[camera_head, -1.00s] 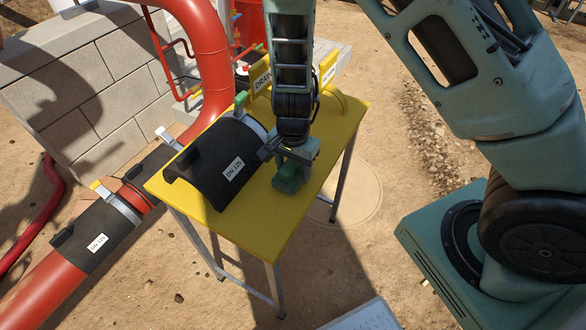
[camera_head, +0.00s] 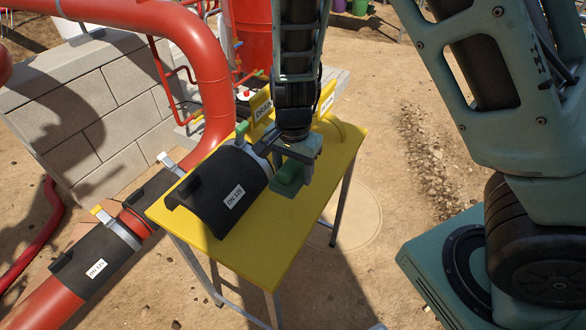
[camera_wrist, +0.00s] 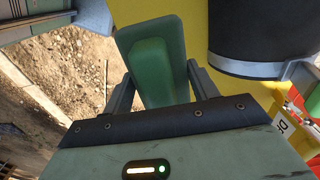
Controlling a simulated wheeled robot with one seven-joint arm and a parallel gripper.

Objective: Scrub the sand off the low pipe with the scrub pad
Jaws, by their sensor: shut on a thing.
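The scrub pad is a green block (camera_head: 289,173) at the right side of the yellow table. My gripper (camera_head: 282,163) is shut on it, pointing down over the table. In the wrist view the pad (camera_wrist: 156,58) sits between my two fingers, with yellow tabletop to its right and bare ground to its left. Whether the pad touches the table is unclear. The low red pipe (camera_head: 40,302) runs along the lower left, with a black sleeve labelled DN 125 (camera_head: 88,258) around part of it. I cannot make out sand on it.
The yellow table (camera_head: 236,253) bears a black half-shell (camera_head: 215,190) labelled DN 125, close left of my gripper. Yellow labelled holders (camera_head: 328,97) stand at its back. A grey block wall (camera_head: 100,90) and a tall red pipe (camera_head: 205,45) stand behind. Open ground lies right.

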